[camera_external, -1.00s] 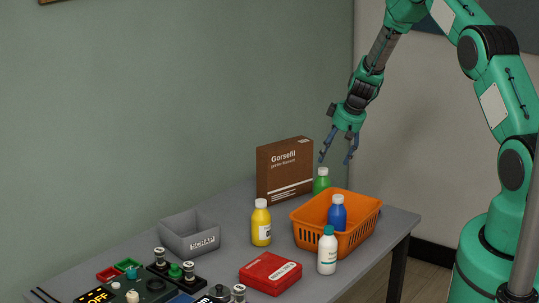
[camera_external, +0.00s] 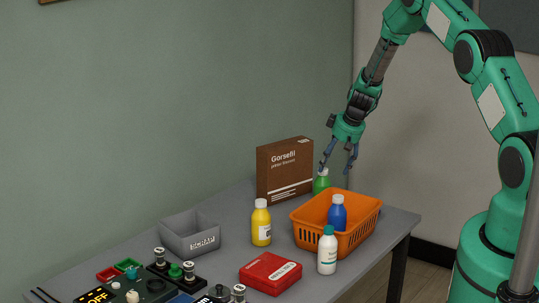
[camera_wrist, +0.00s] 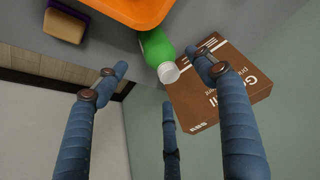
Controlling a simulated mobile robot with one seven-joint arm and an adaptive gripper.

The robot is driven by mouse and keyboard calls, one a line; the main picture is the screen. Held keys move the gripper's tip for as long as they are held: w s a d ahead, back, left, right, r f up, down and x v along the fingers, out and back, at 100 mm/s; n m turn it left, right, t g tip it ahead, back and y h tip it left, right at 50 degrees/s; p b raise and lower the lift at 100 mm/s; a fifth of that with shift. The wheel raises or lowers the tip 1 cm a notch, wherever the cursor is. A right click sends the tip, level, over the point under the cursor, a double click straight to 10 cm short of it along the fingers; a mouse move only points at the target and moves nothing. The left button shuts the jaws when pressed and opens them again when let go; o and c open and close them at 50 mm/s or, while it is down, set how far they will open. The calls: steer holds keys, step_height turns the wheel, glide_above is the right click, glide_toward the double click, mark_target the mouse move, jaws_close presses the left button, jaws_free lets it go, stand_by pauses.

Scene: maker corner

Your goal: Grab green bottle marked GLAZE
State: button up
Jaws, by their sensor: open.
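The green bottle (camera_external: 322,183) with a white cap stands upright at the back of the table, behind the orange basket and beside the brown box. Its lower part is hidden by the basket in the external view. No GLAZE lettering can be read on it. In the wrist view the green bottle (camera_wrist: 157,47) lies ahead between the fingers, its cap towards me. My gripper (camera_external: 338,169) is open and empty just above the bottle, its fingers apart on either side; it also shows in the wrist view (camera_wrist: 160,75).
The orange basket (camera_external: 308,240) holds a blue bottle (camera_external: 337,214). The brown Gorsefil box (camera_external: 285,170) stands close to the green bottle. A yellow bottle (camera_external: 261,224), a white bottle (camera_external: 327,252) and a red case (camera_external: 270,273) are nearer. A sponge-like block (camera_wrist: 64,25) shows in the wrist view.

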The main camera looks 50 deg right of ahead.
mark_target(322, 185)
steer(key=shift+p+x, duration=0.3)
steer(key=shift+x, duration=2.6)
steer(key=shift+f, duration=0.1)
steer(key=shift+p+x, duration=0.65)
steer(key=shift+x, duration=1.85)
steer(key=c, duration=1.4)
